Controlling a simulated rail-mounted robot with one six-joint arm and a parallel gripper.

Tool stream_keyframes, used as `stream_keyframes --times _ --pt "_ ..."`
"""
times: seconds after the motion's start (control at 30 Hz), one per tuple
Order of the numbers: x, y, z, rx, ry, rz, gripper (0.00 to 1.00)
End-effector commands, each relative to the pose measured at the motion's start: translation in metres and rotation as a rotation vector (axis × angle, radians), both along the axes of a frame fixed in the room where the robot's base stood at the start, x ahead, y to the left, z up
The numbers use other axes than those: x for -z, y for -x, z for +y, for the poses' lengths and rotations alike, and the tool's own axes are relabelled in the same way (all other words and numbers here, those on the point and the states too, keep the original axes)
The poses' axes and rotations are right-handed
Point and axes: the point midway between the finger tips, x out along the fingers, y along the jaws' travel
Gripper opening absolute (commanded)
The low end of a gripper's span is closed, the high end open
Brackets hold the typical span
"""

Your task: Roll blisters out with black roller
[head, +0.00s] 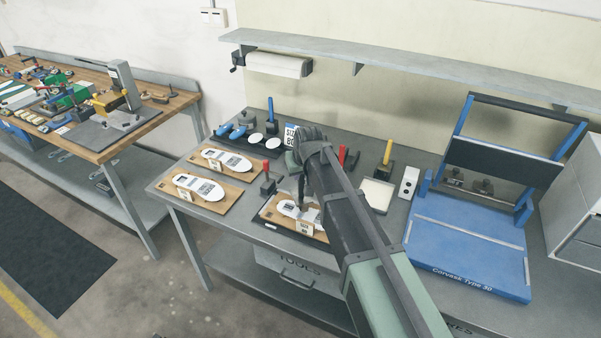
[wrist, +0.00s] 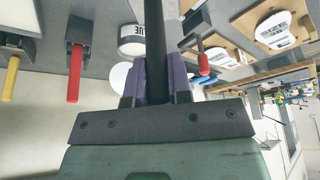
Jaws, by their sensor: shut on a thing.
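My gripper (wrist: 155,85) is shut on a black rod (wrist: 154,35), which looks like the handle of the black roller; its purple pads close around it. The rod runs out of the top of the wrist view, so the roller end is hidden. In the head view my arm and wrist hang over the bench, by the right-hand wooden board (head: 267,213). A white printed insole (head: 290,209) lies on that board, partly covered by my arm. I cannot tell whether the roller touches it. Blisters are too small to make out.
Two more boards with insoles (head: 238,163) (head: 210,190) lie to the left. A red-handled tool (head: 267,184) stands close to my gripper. Blue-handled tools (head: 238,132), a yellow-handled tool (head: 387,152) and a white box (head: 408,182) stand behind. A blue press (head: 465,250) is at right.

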Motion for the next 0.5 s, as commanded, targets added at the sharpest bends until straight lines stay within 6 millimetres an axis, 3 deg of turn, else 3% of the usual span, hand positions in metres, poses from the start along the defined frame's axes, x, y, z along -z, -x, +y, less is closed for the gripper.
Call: stream_keyframes --times 0.03,0.13,0.5 --pt "-0.014 0.000 0.000 0.000 0.000 0.000 0.00" --pt "-0.025 0.000 0.000 0.000 0.000 0.000 0.00" --pt "-0.027 0.000 0.000 0.000 0.000 0.000 0.00"
